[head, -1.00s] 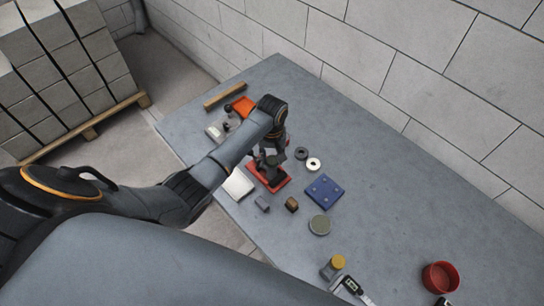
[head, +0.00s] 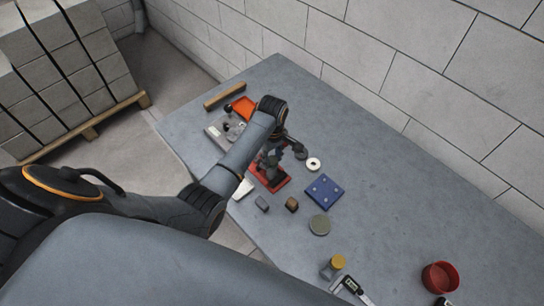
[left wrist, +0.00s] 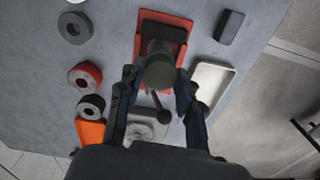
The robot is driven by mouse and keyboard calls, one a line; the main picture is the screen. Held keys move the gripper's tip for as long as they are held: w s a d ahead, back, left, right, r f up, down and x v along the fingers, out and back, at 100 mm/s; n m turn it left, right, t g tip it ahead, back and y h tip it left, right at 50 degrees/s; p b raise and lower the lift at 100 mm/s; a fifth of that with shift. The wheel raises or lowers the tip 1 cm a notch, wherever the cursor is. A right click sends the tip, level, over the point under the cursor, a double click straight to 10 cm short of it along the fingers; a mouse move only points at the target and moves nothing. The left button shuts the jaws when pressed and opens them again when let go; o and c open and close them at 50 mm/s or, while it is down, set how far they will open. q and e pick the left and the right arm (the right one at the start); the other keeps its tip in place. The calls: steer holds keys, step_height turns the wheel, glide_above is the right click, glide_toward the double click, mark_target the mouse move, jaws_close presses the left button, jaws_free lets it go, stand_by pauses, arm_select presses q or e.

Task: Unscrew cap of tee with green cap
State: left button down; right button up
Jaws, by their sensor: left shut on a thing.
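The red base (head: 283,184) sits on the table under my left gripper (head: 270,152). In the left wrist view, the red base (left wrist: 176,20) carries a grey upright body, with a dark green cap (left wrist: 160,74) at its near end. My left gripper (left wrist: 157,80) has a finger on each side of the green cap and is shut on it. In the head view the cap is mostly hidden by the gripper and arm. A second fitting with a yellow cap (head: 337,262) stands near the front edge. My right gripper is not in view.
A blue plate (head: 324,191), a white ring (head: 313,164), a brown block (head: 292,204) and a grey-green disc (head: 319,225) lie right of the gripper. A white tray (left wrist: 214,84) is close by. A red bowl (head: 440,277) stands far right. The table's right middle is clear.

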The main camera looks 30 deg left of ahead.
arm_select(q)
steer(key=shift+r, duration=2.55)
steer(key=shift+w, duration=0.1)
